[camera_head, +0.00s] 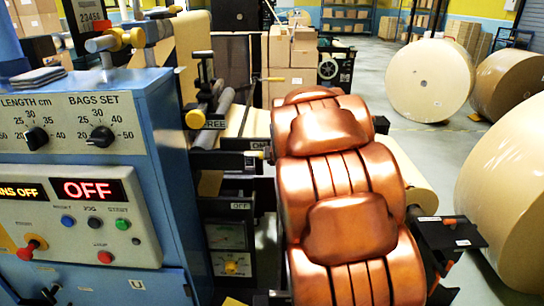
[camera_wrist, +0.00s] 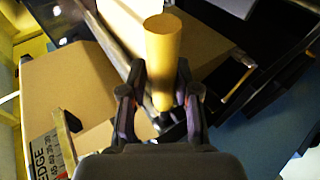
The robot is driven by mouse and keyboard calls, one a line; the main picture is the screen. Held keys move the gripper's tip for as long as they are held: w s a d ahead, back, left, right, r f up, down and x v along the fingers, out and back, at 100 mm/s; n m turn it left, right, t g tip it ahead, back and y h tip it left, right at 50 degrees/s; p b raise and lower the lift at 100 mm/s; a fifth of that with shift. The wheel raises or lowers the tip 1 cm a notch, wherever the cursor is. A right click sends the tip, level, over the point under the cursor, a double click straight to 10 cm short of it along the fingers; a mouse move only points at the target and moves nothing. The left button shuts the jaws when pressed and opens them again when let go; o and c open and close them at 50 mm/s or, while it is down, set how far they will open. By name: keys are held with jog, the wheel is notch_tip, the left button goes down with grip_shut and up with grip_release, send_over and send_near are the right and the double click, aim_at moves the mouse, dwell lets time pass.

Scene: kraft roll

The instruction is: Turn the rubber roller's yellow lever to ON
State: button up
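A yellow cylindrical handle (camera_wrist: 164,58) shows in the middle of the wrist view, its round end toward the top. My gripper (camera_wrist: 161,66) has one finger on each side of it. The fingertips look very near the handle, but I cannot tell whether they press on it. In the head view the gripper is hidden by my copper-coloured arm. A small yellow-tipped lever (camera_head: 256,154) shows just left of the arm, beside a partly covered label. I cannot tell which lever belongs to the rubber roller.
A sheet of kraft paper (camera_wrist: 75,85) lies at left. The blue control cabinet (camera_head: 165,130) fills the head view's left, with a red OFF display (camera_head: 88,190). Large paper rolls (camera_head: 428,80) stand on the floor at right.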

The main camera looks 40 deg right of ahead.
dwell(0.3)
jog(key=v, duration=1.2)
dwell(0.7)
jog(key=shift+a, duration=0.1)
dwell(0.4)
jog(key=s+a+f+m+g+y, duration=0.1)
jog(key=s+a+f+m+g, duration=0.3)
jog(key=s+a, duration=0.4)
jog(key=s+a+f+m+g+y, duration=0.1)
jog(key=s+a+f+m+g, duration=0.3)
jog(key=s+a, duration=0.5)
jog(key=s+a+f+m+g+y, duration=0.1)
jog(key=s+a+f+m+g, duration=0.3)
jog(key=s+a, duration=0.4)
jog(key=s, duration=0.6)
jog(key=shift+a+f+g+y, duration=0.3)
jog(key=shift+f+y, duration=0.05)
jog(key=shift+y, duration=0.05)
jog(key=shift+s+d, duration=0.1)
